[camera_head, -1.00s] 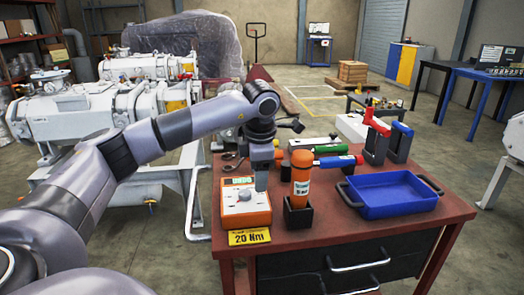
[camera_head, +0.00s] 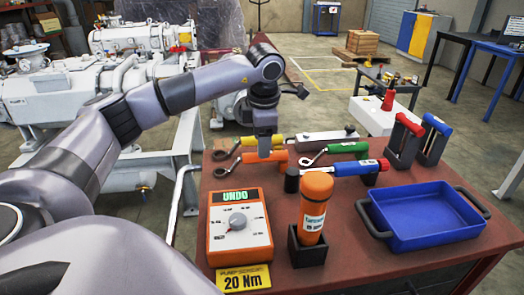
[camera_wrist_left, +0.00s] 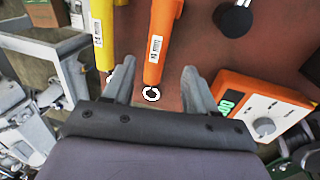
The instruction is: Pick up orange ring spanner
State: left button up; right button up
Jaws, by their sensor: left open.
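The orange ring spanner (camera_head: 280,158) lies on the red-brown table, its dark ring (camera_head: 221,171) to the left. In the left wrist view its orange handle (camera_wrist_left: 160,45), with a white label, runs up from a small pale ring shape (camera_wrist_left: 152,93). My left gripper (camera_head: 264,153) points down over the spanner and hides part of it. In the wrist view the open fingers (camera_wrist_left: 160,88) stand apart on either side of the spanner's near end. I see no contact, and the height gap is hard to judge. My right gripper is not in view.
A yellow-handled spanner (camera_head: 262,141) lies just behind, with green and blue tools (camera_head: 350,147) to the right. The orange UNDO box (camera_head: 238,222) stands in front, the orange cylinder (camera_head: 316,200) at front right. A blue tray (camera_head: 420,242) is further right.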

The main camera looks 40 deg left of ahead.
pick_arm(q)
jog(key=shift+w+a+f, duration=0.2)
jog(key=shift+a+f, duration=0.05)
jog(key=shift+f, duration=0.9)
jog(key=shift+w+a+f, duration=0.15)
jog(key=shift+a+f, duration=0.1)
jog(key=shift+f, duration=0.9)
jog(key=shift+w+a+f, duration=0.2)
jog(key=shift+a+f, duration=0.05)
jog(key=shift+f, duration=0.9)
grip_shut()
